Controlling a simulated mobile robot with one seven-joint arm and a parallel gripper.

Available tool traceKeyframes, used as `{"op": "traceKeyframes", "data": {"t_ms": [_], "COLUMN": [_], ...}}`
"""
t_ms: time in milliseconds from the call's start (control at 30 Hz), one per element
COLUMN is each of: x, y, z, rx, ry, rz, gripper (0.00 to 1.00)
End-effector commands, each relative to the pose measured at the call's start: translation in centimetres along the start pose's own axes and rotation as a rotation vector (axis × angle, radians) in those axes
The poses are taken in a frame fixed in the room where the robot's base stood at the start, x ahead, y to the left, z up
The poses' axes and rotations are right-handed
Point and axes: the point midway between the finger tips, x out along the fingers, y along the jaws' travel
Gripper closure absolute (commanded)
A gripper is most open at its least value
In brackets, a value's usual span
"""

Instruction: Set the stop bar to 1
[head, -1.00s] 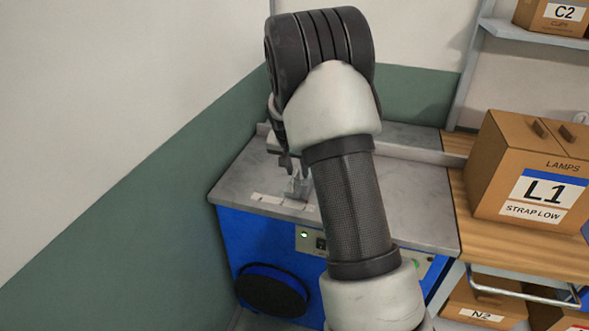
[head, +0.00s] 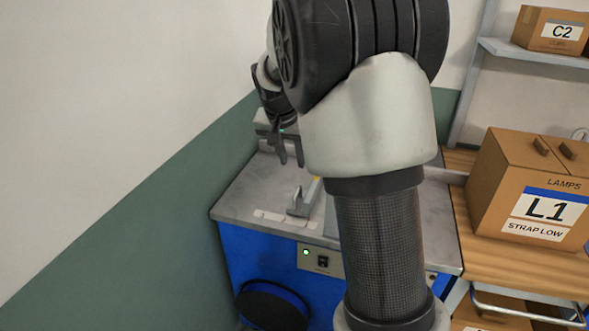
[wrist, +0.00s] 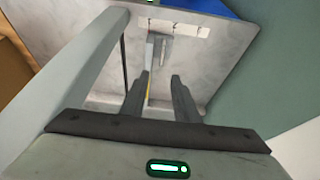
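The stop bar (head: 299,203) is a small grey metal upright on the machine's grey top, close to its front edge. It also shows in the wrist view (wrist: 164,50), beside a thin yellow strip (wrist: 149,85). White scale labels (head: 270,216) lie along the front edge by it; the wrist view shows them too (wrist: 180,27), but their numbers are not legible. My gripper (head: 288,158) is above the top, behind and above the stop bar, not touching it. In the wrist view its two fingers (wrist: 158,82) are apart with nothing between them.
The blue machine (head: 235,255) has a small panel with a green light (head: 306,252). A wall stands close on the left. A box marked L1 (head: 515,195) sits on the wooden bench at right. A pale grey bar (wrist: 80,75) crosses the wrist view's left side. My arm hides the top's right part.

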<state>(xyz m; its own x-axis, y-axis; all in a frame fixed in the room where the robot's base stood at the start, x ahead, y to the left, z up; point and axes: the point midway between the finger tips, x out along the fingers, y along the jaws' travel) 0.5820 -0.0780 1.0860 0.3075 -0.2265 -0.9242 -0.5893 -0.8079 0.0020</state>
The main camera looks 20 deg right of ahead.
Motion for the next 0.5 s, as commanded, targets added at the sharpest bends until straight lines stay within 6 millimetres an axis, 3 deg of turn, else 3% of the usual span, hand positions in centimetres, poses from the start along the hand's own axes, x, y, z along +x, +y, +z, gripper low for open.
{"op": "traceKeyframes", "data": {"t_ms": [200, 500], "x": [-2.3, -2.5], "y": [0.1, 0.1], "z": [-0.1, 0.0], "rx": [0.0, 0.0], "ry": [0.001, 0.0], "rz": [0.001, 0.002], "gripper": [0.72, 0.72]}}
